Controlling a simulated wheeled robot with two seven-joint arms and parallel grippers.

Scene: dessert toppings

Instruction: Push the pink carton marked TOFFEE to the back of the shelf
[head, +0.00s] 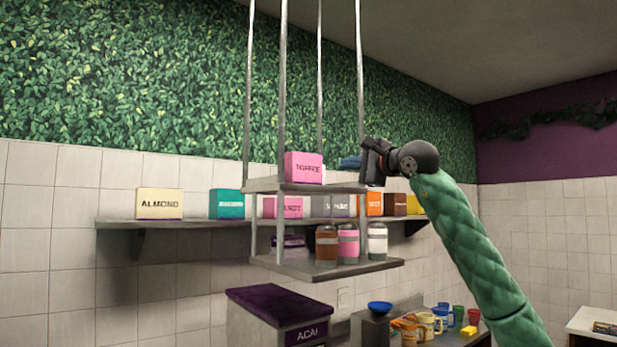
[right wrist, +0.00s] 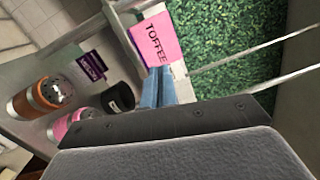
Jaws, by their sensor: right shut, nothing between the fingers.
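The pink carton marked TOFFEE (head: 304,168) stands upright on the upper tier of the hanging shelf (head: 262,185), towards its left part. It also shows in the right wrist view (right wrist: 157,40), just beyond my fingertips. My right gripper (head: 350,162) is at the right end of that tier, its blue fingers shut and empty, pointing left at the carton. In the head view a gap shows between fingertips and carton. In the right wrist view the fingers (right wrist: 157,88) overlap the carton's near edge, so contact cannot be told there. My left gripper is not in view.
Thin metal rods (head: 283,90) hold the shelf at its corners. The lower tier (head: 330,268) carries several jars. A wall shelf (head: 180,222) behind holds several cartons, among them ALMOND (head: 160,203). Below are an ACAI box (head: 280,310) and a counter with cups and a blue bowl (head: 380,308).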

